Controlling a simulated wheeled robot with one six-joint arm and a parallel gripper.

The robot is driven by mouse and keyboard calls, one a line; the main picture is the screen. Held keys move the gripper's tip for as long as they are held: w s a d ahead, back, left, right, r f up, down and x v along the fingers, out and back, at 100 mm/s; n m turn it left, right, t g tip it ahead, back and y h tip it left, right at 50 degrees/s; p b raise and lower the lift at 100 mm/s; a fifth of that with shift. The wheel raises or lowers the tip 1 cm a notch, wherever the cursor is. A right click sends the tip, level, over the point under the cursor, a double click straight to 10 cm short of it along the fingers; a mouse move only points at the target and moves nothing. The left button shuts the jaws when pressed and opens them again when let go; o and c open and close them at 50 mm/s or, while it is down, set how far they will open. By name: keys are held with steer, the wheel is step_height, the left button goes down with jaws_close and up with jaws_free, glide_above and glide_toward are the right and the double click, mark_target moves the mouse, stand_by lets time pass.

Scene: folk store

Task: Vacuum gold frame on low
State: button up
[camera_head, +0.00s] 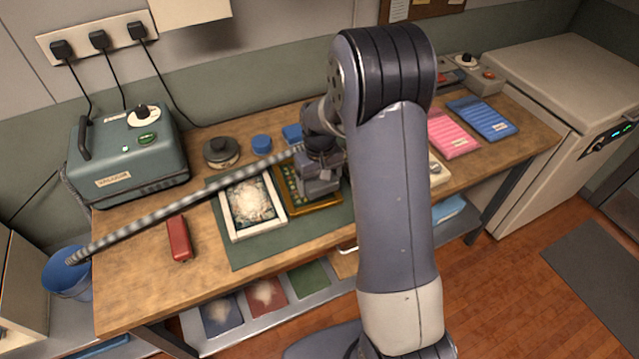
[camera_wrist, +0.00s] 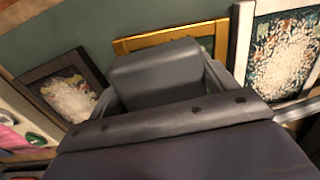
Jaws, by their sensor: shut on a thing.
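The teal vacuum (camera_head: 128,165) stands at the left of the bench, with a dial on a white plate (camera_head: 143,116) and a green light (camera_head: 147,139). Its dial setting is too small to read. A grey ribbed hose (camera_head: 190,200) runs from the lower left up to my gripper (camera_head: 319,180), which is shut on the hose's nozzle. The gold frame (camera_head: 312,209) lies on a green mat (camera_head: 250,250) below my gripper, partly hidden by it. In the wrist view the gold frame's edge (camera_wrist: 150,42) shows behind a grey block. I cannot tell whether the nozzle touches the frame.
A white frame (camera_head: 240,232) with dusty contents lies left of the gold one. A dark frame (camera_wrist: 35,75) lies on its other side. A red object (camera_head: 179,238), a round dark tin (camera_head: 221,152) and pink and blue pads (camera_head: 482,117) also lie on the bench.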

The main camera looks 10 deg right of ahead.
steer(key=shift+r+p, duration=1.6)
steer(key=shift+r, duration=1.2)
